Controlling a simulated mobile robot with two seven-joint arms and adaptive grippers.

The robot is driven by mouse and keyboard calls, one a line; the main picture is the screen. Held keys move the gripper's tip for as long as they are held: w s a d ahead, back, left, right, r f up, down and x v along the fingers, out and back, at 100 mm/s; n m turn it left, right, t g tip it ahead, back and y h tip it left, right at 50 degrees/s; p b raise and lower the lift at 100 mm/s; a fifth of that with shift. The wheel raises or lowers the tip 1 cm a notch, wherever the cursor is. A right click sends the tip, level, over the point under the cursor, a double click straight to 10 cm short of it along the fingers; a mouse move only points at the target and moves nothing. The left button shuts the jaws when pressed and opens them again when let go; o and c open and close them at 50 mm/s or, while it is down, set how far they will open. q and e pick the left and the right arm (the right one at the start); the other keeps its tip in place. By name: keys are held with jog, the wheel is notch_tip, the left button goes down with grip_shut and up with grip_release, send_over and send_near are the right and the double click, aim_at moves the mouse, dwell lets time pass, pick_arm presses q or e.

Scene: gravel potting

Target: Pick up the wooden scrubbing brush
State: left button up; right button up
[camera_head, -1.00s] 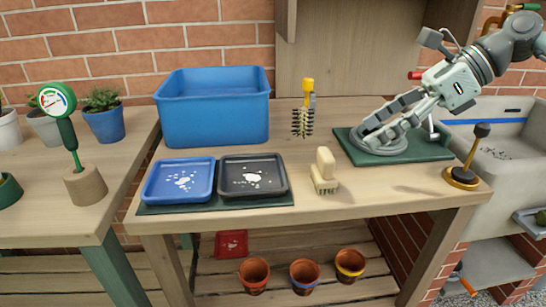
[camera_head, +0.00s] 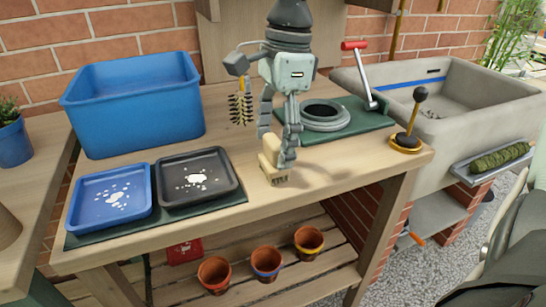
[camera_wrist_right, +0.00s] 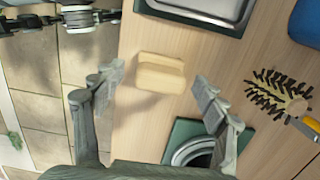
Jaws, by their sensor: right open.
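The wooden scrubbing brush (camera_head: 272,164) stands on the bench near its front edge, pale wood with short bristles at the lower end. It also shows in the right wrist view (camera_wrist_right: 160,73), lying between and just beyond the fingertips. My right gripper (camera_head: 281,150) points down over the brush, its fingers apart around the brush's upper part. In the right wrist view the gripper (camera_wrist_right: 155,80) is open with bare bench between its fingers and the brush. I cannot tell if either finger touches it. My left gripper is not clearly in view.
A blue tray (camera_head: 75,210) and a black tray (camera_head: 232,180) stand left of the brush. A bottle brush (camera_head: 240,108) is behind the gripper. A grey ring-shaped device (camera_head: 345,118) on a green mat and a tamper (camera_head: 411,120) stand right. A blue bin (camera_head: 135,120) is at back left.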

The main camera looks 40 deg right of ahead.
jog(key=shift+f, duration=0.35)
jog(key=shift+c, duration=0.4)
jog(key=c, duration=1.2)
jog(key=shift+r, duration=0.1)
notch_tip(320, 180, up, 14)
jog(key=shift+p, duration=0.3)
notch_tip(320, 180, up, 13)
jog(key=p, duration=0.1)
send_over(273, 139)
pick_arm(q)
jog(key=shift+d+f, duration=0.1)
jog(key=shift+f, duration=2.2)
pick_arm(e)
jog(key=shift+r, duration=0.5)
